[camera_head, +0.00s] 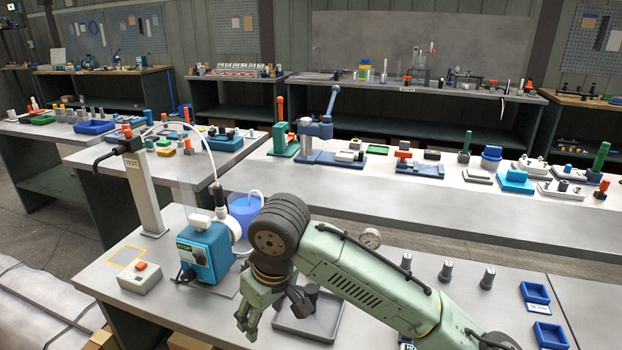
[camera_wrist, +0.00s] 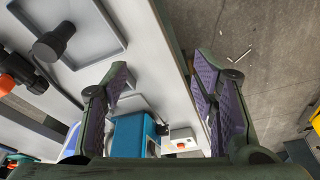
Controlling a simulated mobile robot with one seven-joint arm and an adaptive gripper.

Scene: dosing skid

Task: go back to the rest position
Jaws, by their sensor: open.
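My gripper (camera_head: 262,318) hangs at the end of my green arm over the front edge of the near bench, between the blue pump and the grey tray in the picture. In the wrist view my gripper (camera_wrist: 160,78) has its purple-padded fingers wide apart, with nothing between the tips. The blue dosing pump (camera_head: 206,252) stands on the bench left of my gripper; it also shows in the wrist view (camera_wrist: 129,134). The grey tray (camera_head: 322,326) lies right of my gripper, partly hidden by my arm. A black knobbed part (camera_wrist: 55,41) lies in it.
A blue beaker (camera_head: 243,212) stands behind the pump, with a tube in it. A grey post (camera_head: 146,198) and a button box (camera_head: 139,279) stand to the left. Dark fittings (camera_head: 446,271) and blue bins (camera_head: 535,293) stand right of my arm. Open floor (camera_wrist: 275,60) lies beyond the bench edge.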

